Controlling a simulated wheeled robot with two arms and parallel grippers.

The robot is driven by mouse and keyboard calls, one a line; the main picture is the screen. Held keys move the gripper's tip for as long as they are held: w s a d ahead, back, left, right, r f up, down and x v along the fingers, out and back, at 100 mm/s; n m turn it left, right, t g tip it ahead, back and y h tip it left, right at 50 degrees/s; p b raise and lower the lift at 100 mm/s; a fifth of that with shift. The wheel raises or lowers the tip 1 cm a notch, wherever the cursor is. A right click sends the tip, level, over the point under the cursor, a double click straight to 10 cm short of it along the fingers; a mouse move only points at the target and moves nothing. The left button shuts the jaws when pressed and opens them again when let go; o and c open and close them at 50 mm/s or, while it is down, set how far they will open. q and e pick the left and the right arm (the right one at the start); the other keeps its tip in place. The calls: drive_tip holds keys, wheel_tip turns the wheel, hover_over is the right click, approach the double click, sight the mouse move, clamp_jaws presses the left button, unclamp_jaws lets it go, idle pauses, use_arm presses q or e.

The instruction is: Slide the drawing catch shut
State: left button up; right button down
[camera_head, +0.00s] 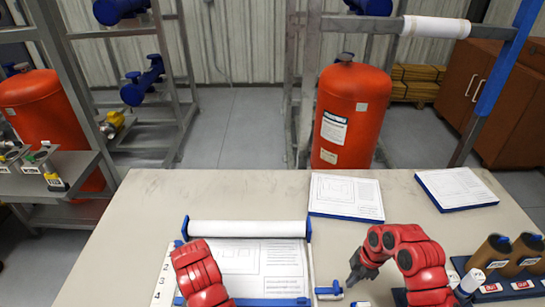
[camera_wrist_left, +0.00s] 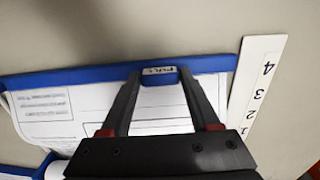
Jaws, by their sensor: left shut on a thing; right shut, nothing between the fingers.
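The drawing (camera_head: 265,258) is a printed white sheet drawn out from a white roll (camera_head: 248,228) in a blue holder. Its blue front bar (camera_head: 272,302) also shows in the left wrist view (camera_wrist_left: 80,79), with a tab marked PULL (camera_wrist_left: 160,71). My left gripper (camera_wrist_left: 155,78) is shut on this tab; the arm hides it in the head view. A small blue and white slider (camera_head: 329,291), apparently the catch, sits by the sheet's right front corner. My right gripper (camera_head: 353,281) is shut and empty just right of the slider; I cannot tell whether they touch.
A white strip numbered 1 to 4 (camera_wrist_left: 256,90) runs beside the sheet. A printed pad (camera_head: 345,195) and another (camera_head: 456,187) lie farther back. A blue rack with brown cylinders (camera_head: 490,258) stands at right. The table's back left is bare.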

sight(326, 289)
use_arm(q)
drive_tip(key=shift+s, duration=0.15)
use_arm(e)
drive_tip(key=shift+d+x, duration=0.25)
drive_tip(key=shift+x, duration=0.9)
use_arm(q)
drive_tip(key=shift+f, duration=0.1)
use_arm(e)
drive_tip(key=shift+a+f, duration=0.1)
drive_tip(key=shift+a, duration=3)
drive_tip(key=a+v, duration=0.1)
drive_tip(key=v, duration=0.8)
drive_tip(key=shift+a, duration=0.45)
